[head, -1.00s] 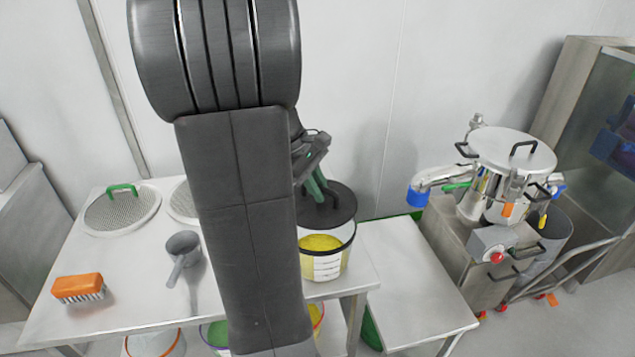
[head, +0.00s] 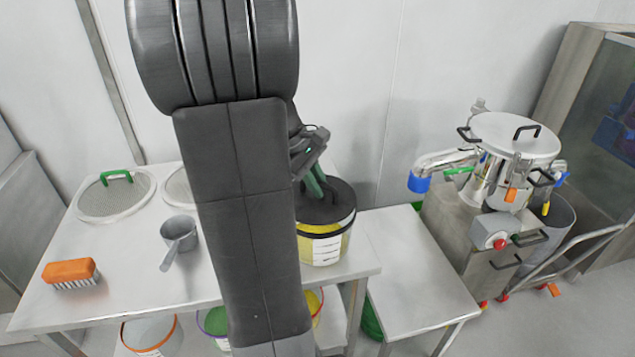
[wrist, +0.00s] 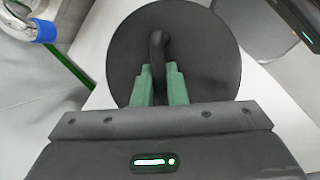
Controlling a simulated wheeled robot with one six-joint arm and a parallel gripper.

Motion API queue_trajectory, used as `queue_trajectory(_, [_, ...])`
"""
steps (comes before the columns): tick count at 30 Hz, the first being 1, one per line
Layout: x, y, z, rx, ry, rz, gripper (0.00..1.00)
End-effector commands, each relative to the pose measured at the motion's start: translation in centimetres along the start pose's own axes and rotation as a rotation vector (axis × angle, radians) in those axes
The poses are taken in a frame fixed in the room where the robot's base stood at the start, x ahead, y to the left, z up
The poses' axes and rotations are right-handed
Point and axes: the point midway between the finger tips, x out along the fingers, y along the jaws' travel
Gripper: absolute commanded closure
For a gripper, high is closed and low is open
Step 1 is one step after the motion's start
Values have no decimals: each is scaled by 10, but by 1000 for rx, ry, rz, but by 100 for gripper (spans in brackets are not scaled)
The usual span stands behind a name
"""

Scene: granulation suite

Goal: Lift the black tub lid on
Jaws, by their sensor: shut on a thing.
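The black tub lid (head: 343,195) is a round disc with an upright handle. In the head view it lies over the mouth of the white tub (head: 322,250), which has a black rim band and yellow contents. It looks about level and at or very near the rim; my arm hides the left side. In the wrist view the lid (wrist: 205,50) fills the upper middle and hides the tub. My gripper (head: 318,190) is above the lid, its green fingers shut on the lid's handle. The fingers also show in the wrist view (wrist: 160,82).
The table holds an orange brush (head: 70,271), a grey scoop (head: 178,235) and a round sieve (head: 115,195) with a green handle. A lower bare table (head: 415,265) stands to the right. Beyond it is a steel vessel (head: 505,160). Buckets (head: 150,335) sit below the table.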

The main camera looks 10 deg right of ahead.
Motion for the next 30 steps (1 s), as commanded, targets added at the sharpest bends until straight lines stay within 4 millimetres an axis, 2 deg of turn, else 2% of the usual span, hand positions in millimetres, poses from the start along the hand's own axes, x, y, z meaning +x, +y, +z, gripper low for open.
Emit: queue_trajectory(30, [7,-1,-3,0,0,0,100])
